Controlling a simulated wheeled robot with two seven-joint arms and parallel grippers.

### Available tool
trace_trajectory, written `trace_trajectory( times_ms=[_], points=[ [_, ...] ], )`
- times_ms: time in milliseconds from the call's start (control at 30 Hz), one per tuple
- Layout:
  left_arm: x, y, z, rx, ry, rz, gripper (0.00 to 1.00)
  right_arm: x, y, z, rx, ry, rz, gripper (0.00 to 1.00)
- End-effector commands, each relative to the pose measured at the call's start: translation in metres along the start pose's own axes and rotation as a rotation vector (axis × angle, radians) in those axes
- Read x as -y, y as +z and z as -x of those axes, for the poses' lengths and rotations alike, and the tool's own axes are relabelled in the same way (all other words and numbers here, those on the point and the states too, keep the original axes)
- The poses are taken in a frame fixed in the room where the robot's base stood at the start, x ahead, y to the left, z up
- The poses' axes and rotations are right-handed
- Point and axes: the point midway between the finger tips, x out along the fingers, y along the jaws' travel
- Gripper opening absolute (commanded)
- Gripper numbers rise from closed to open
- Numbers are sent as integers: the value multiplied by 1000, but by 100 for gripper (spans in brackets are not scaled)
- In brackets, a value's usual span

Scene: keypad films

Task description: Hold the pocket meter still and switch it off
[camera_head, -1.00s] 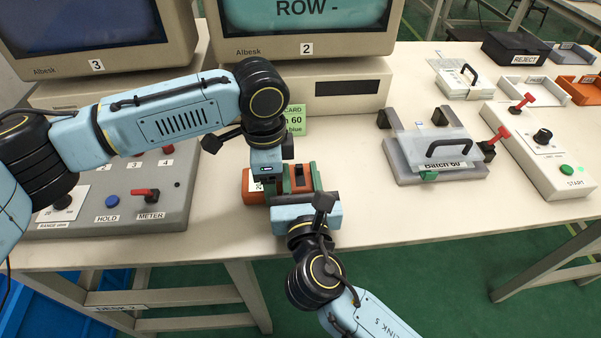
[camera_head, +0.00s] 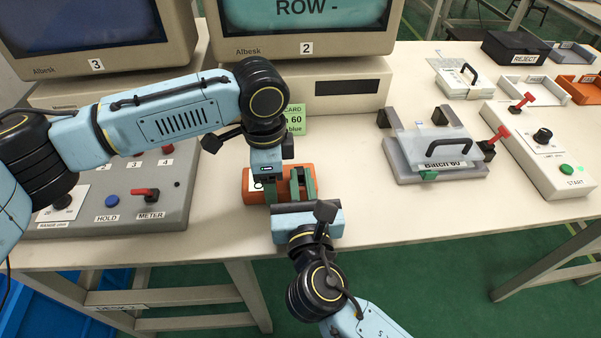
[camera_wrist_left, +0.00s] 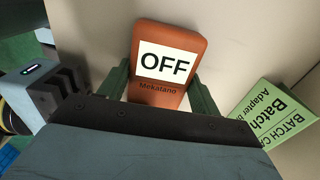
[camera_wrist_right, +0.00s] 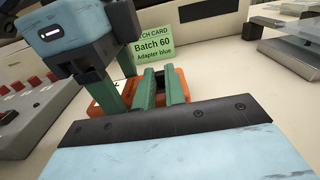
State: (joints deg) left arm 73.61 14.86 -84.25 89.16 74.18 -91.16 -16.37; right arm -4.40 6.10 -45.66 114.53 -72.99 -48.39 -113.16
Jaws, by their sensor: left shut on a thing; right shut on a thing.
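The orange pocket meter (camera_head: 251,198) lies on the desk near its front edge. In the left wrist view the meter (camera_wrist_left: 170,33) has a white face reading OFF, with "Mekatano" below it. My left gripper (camera_head: 270,188) comes down from above and is shut across the meter, one green finger on each side. My right gripper (camera_head: 303,181) comes from the front and is shut at the meter's right part. Its fingers stand close together around a small dark piece, apparently the switch, mostly hidden. The meter (camera_wrist_right: 102,106) also shows behind the fingers in the right wrist view.
A green batch card (camera_head: 292,120) stands behind the meter. A grey control panel (camera_head: 110,205) with a red METER lever is at left. A clear-lidded fixture (camera_head: 437,150) and a START box (camera_head: 545,165) are at right. Desk between meter and fixture is clear.

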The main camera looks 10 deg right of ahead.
Motion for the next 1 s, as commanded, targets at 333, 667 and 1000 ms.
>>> trace_trajectory(
  times_ms=[333,667,1000],
  points=[
    [3,1,1,0,-6,7,49,-1,0,10,0,3,-1,16],
    [1,0,1,0,-3,3,49,0,0,9,0,2,0,35],
    [1,0,0,-1,-1,1,49,0,-1,42,-4,4,0,35]
  ],
)
